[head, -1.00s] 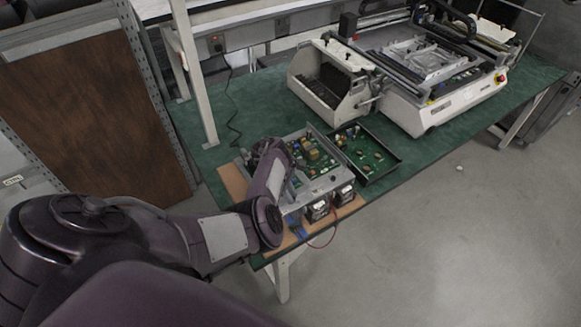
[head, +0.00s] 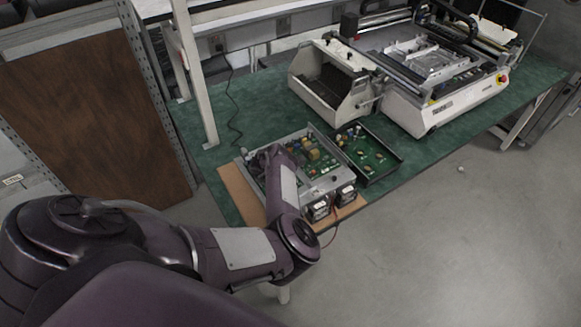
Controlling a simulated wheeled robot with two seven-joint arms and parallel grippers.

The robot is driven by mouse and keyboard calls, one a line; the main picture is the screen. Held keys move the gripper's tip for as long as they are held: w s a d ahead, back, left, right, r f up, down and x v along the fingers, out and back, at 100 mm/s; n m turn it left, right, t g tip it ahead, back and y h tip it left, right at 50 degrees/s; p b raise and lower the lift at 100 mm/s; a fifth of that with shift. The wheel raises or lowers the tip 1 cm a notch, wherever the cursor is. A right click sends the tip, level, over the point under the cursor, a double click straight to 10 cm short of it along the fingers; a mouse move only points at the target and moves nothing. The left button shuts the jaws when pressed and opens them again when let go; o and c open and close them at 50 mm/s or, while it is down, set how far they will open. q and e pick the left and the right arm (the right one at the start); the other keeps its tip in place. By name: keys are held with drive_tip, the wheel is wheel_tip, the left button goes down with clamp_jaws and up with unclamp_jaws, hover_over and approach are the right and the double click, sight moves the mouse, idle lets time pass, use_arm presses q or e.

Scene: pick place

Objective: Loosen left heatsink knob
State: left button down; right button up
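An open metal chassis (head: 326,181) with a green circuit board (head: 318,157) sits on a brown board at the near end of the green table. Two dark heatsink or fan blocks (head: 318,209) stick out at its front edge. No heatsink knob can be made out at this size. My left arm comes in from the left and reaches over the chassis's left part, hiding some of it. Its far end lies over the chassis, and the gripper fingers cannot be made out. My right gripper is not in view.
A black-rimmed tray with a green circuit board (head: 370,156) lies right of the chassis. A white bin-like unit (head: 333,82) and a large white machine (head: 440,100) stand farther back. A brown panel (head: 85,120) stands at left.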

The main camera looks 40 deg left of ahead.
use_arm(q)
drive_tip(key=shift+s+f, duration=0.1)
idle(0.3)
drive_tip(key=c, duration=1.4)
unclamp_jaws()
drive_tip(key=shift+o, duration=0.2)
drive_tip(key=v, duration=0.8)
drive_tip(key=shift+p, duration=0.3)
drive_tip(key=shift+d, duration=0.1)
